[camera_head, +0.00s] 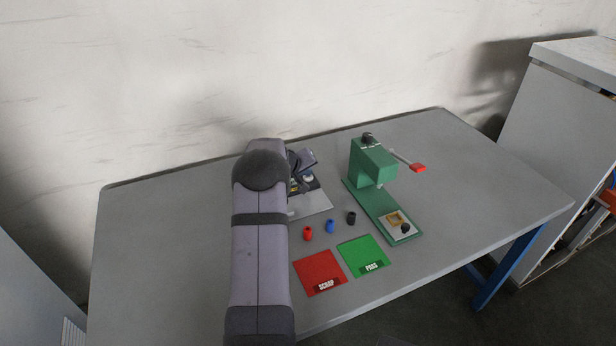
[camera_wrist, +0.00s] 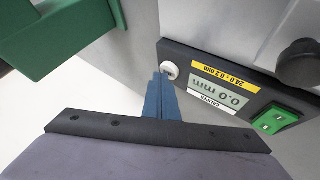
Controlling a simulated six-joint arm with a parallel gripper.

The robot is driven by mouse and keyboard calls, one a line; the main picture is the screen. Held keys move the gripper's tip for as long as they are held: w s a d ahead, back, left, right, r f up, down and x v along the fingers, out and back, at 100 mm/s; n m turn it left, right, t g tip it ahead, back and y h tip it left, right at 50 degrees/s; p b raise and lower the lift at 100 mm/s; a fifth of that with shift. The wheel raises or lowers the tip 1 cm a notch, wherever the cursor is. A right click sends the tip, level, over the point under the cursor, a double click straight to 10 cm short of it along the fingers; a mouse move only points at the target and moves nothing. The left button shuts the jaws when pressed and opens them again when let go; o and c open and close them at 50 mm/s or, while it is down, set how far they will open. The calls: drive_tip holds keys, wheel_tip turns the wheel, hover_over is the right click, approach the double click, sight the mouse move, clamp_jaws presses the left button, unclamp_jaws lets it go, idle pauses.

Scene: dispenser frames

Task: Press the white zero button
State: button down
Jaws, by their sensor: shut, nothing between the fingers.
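The round white button (camera_wrist: 169,70) sits at the end of a dark gauge panel (camera_wrist: 205,60) in the wrist view. The panel's display (camera_wrist: 222,97) reads 0.0 mm, upside down in the picture. My gripper (camera_wrist: 158,78) is shut and empty. Its blue fingertips show right beside the white button, slightly below and left of it in the picture. I cannot tell whether they touch it. In the head view my arm hides part of the gauge (camera_head: 308,183) and most of my gripper.
A green press (camera_head: 373,163) with a red-ended lever stands right of the gauge. Red (camera_head: 307,233), blue (camera_head: 330,226) and black (camera_head: 351,217) pegs stand in front. The table's right side is clear.

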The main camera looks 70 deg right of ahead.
sight(306, 179)
drive_tip(key=shift+r, duration=0.1)
drive_tip(key=shift+r+p, duration=0.45)
drive_tip(key=shift+r, duration=0.25)
drive_tip(key=shift+r, duration=0.1)
wheel_tip(306, 179, up, 5)
drive_tip(key=p, duration=0.3)
idle(0.5)
idle(0.6)
